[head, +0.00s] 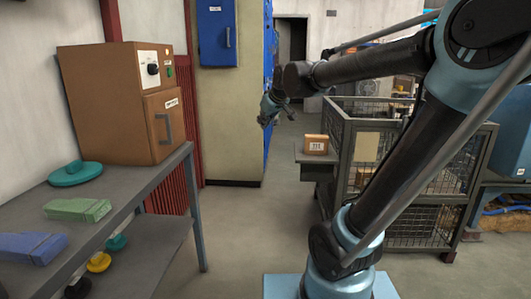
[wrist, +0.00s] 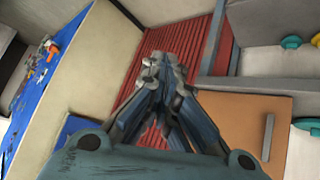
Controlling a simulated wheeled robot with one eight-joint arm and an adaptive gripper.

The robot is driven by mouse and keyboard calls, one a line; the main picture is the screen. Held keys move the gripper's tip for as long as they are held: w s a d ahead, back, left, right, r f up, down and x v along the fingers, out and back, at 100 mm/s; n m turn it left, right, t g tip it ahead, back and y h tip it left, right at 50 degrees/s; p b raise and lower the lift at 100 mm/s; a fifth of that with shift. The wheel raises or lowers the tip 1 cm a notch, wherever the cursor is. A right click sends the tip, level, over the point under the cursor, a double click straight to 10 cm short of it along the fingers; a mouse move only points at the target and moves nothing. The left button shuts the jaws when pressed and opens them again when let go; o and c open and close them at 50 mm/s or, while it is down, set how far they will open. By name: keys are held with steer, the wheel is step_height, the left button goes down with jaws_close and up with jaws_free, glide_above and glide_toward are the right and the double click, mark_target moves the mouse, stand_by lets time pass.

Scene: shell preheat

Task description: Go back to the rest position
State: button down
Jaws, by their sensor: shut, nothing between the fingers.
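My gripper (head: 268,117) hangs in the air in the middle of the head view, between the bench on the left and the mesh cage on the right. In the wrist view my gripper (wrist: 163,66) has its fingers together, with nothing between them. It touches nothing that I can see. My arm reaches in from the right of the head view and is bent, with its forearm roughly level.
An orange-brown oven (head: 128,101) stands shut on the grey bench (head: 157,177), beside a teal lid (head: 76,173), a green block (head: 77,209) and a blue block (head: 32,246). A small box (head: 316,144) sits on a ledge by the mesh cage (head: 405,226). The floor (head: 237,225) between is clear.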

steer(key=s+d+f+m+g+h, duration=0.2)
steer(key=s+d+f+m+g, duration=0.1)
steer(key=s+d+f, duration=0.7)
steer(key=s+d+f+m+g+h, duration=0.2)
steer(key=s+d+f+m, duration=0.2)
steer(key=s+d+f, duration=0.5)
steer(key=s+f, duration=0.5)
steer(key=s, duration=0.4)
steer(key=shift+s+d+f+m+g, duration=0.15)
steer(key=shift+d+f+m+g, duration=0.05)
steer(key=shift+d+m+g, duration=0.2)
